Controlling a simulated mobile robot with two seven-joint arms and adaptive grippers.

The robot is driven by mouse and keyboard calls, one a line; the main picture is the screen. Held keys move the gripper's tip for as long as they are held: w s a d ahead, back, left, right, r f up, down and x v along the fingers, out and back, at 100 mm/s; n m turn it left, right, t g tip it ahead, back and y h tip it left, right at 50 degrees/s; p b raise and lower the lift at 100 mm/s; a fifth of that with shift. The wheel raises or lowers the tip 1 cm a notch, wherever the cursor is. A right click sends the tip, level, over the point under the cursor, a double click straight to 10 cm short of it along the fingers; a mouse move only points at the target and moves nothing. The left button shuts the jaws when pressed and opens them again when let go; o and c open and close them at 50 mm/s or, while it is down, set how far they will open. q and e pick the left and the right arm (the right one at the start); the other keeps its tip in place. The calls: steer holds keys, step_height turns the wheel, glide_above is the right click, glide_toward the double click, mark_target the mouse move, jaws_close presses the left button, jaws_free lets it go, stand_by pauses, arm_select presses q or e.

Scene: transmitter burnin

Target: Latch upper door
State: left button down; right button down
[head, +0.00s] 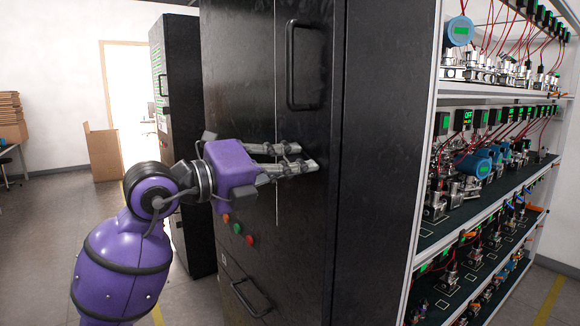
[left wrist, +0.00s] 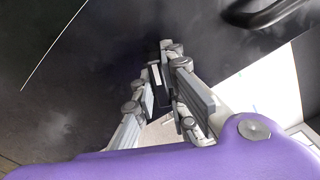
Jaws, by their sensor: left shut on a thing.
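The upper door is a tall black cabinet door (head: 240,60) with a vertical bar handle (head: 305,65); it looks flush with the cabinet front. My left gripper (head: 300,157) is at the door face, below the handle, its fingers pointing right. In the left wrist view my left gripper (left wrist: 168,62) has its fingers close together around a small dark part with a pale strip, which I take to be the door latch (left wrist: 156,77). In the head view the fingers hide this part. The bar handle also shows in the left wrist view (left wrist: 265,14). My right gripper is not in view.
Red and green buttons (head: 244,234) sit under my left gripper, above a lower door with its own handle (head: 250,298). A rack of wired transmitters (head: 480,165) stands close on the right. Another black cabinet (head: 180,130) is behind on the left. Open floor (head: 40,235) lies at left.

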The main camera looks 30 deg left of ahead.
arm_select(q)
steer(key=shift+m, duration=0.9)
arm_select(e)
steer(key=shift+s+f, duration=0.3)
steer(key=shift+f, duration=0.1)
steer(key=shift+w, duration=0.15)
arm_select(q)
steer(key=shift+f+m+b, duration=0.1)
steer(key=shift+m+b, duration=0.25)
steer(key=shift+m, duration=0.25)
steer(key=shift+m+b, duration=0.3)
steer(key=shift+m, duration=0.6)
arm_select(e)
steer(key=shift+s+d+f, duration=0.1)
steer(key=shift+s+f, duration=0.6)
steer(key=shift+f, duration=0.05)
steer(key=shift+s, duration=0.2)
